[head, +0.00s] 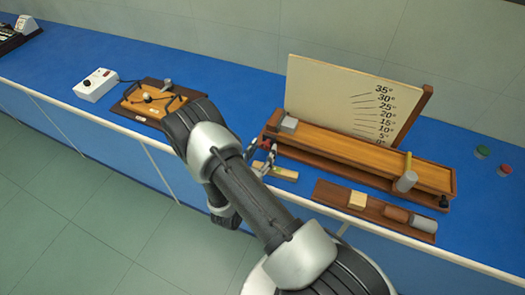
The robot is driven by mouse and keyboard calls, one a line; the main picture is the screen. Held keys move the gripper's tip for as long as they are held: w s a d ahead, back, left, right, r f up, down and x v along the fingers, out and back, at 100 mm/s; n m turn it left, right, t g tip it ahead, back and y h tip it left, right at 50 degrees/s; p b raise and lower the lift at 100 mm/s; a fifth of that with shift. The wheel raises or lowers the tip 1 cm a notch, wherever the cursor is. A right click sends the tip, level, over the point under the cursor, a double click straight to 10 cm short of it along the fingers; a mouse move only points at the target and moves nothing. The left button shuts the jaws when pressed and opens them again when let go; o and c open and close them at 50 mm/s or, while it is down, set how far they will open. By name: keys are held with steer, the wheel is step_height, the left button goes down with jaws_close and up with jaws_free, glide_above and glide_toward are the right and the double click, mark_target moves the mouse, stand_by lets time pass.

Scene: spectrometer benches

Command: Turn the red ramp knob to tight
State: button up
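The wooden ramp (370,158) stands on the blue bench with an upright angle board (335,98) behind it, marked from 0° to 35°. A small red part, which looks like the red ramp knob (265,144), shows at the ramp's left end. My gripper (262,157) is at that end, with its fingertips close around or beside the red part.
A wooden tray (330,194) with blocks and cylinders lies in front of the ramp. A pale wooden strip (287,174) lies by my gripper. A wooden apparatus (135,108) and white box (96,84) stand left. Green (483,151) and red (505,168) pieces sit far right.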

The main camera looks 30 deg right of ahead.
steer(key=c, duration=1)
steer(key=shift+n, duration=0.6)
steer(key=o, duration=1.1)
steer(key=v, duration=1.2)
